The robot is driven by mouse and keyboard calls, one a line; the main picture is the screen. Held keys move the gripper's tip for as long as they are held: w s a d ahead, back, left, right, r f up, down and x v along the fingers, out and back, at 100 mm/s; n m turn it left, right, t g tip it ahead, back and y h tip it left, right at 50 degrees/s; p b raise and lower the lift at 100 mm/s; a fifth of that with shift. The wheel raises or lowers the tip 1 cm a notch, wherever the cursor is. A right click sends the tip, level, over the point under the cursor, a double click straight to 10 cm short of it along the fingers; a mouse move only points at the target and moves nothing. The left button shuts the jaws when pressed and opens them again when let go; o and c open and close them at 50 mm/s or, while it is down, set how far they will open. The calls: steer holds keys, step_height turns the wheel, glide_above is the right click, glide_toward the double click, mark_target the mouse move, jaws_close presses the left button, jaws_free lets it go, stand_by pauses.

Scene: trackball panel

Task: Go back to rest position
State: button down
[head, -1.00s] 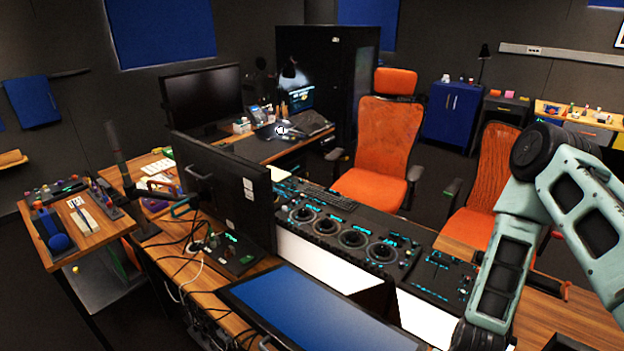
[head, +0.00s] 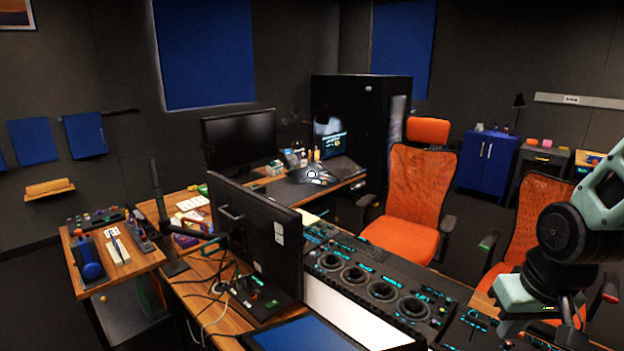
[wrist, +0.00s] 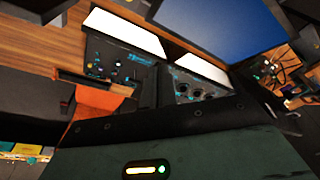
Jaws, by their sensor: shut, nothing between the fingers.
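My arm (head: 570,230), teal with black joints, is folded at the right edge of the head view, over the right end of the console. A small green light shows on its wrist. In the wrist view the dark body of my gripper (wrist: 180,118) crosses the lower part. My gripper is shut and holds nothing; its fingertips are hard to make out.
The trackball panel (head: 368,283) has several dark round dials. A monitor (head: 252,225) stands left of it, and a blue screen (head: 300,336) lies in front. Orange chairs (head: 408,205) (head: 530,225) stand behind the console. The wrist view also shows the blue screen (wrist: 215,30).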

steer(key=s+a+f+n+g+b, duration=0.1)
steer(key=s+a+f+n+b, duration=0.3)
steer(key=a, duration=0.5)
steer(key=s+a+f+n+g+b, duration=0.1)
steer(key=s+a+f+n+b, duration=0.3)
steer(key=s+a+b, duration=0.5)
steer(key=shift+s+a, duration=0.15)
steer(key=shift+s, duration=0.7)
